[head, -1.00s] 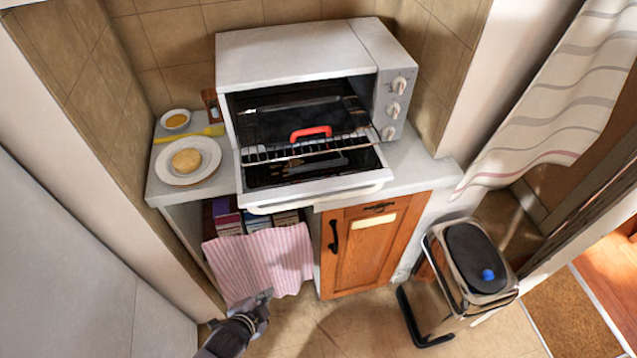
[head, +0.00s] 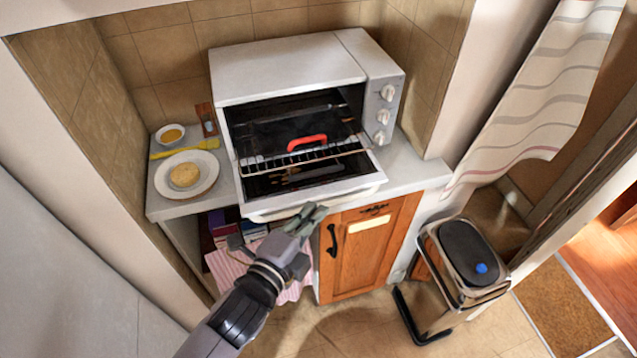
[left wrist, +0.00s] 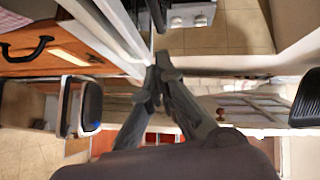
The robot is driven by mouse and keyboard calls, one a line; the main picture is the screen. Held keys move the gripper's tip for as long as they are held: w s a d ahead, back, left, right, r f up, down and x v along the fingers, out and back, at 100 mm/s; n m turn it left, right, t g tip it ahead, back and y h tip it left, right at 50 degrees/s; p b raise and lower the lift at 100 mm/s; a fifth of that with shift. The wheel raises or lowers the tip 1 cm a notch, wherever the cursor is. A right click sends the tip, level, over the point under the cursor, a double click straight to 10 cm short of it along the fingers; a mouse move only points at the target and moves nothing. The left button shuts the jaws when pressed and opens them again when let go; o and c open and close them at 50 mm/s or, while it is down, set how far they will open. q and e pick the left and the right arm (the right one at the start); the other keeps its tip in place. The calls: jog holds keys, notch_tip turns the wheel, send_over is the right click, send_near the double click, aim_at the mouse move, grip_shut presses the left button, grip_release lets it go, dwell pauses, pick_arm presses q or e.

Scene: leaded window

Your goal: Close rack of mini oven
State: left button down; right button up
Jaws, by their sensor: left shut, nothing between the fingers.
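The white mini oven (head: 290,72) stands on the counter with its door (head: 325,193) folded down. Its wire rack (head: 265,164) sticks out of the cavity over the open door. A red handle-like piece (head: 307,142) shows at the rack, above a dark tray. My left gripper (head: 309,215) is just in front of and below the door's front edge, apart from the rack. In the left wrist view the fingertips (left wrist: 158,68) meet with nothing between them, near a pale edge. Whether they touch the door is unclear. My right gripper is not in view.
A plate (head: 204,163) with a round bread-like item, a small bowl (head: 171,134) and a yellow utensil lie left of the oven. A wooden cabinet door (head: 350,266) is below. A pedal bin (head: 450,290) stands right; a striped curtain (head: 535,110) hangs beyond.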

pick_arm(q)
jog(key=w, duration=0.2)
jog(key=w+d+p, duration=0.1)
jog(key=w, duration=0.1)
jog(key=w+f+p, duration=0.1)
jog(key=w, duration=0.2)
jog(key=shift+d, duration=0.2)
jog(key=shift+w+a+f, duration=0.2)
jog(key=shift+w+a, duration=0.05)
jog(key=shift+w, duration=0.2)
jog(key=shift+w, duration=0.1)
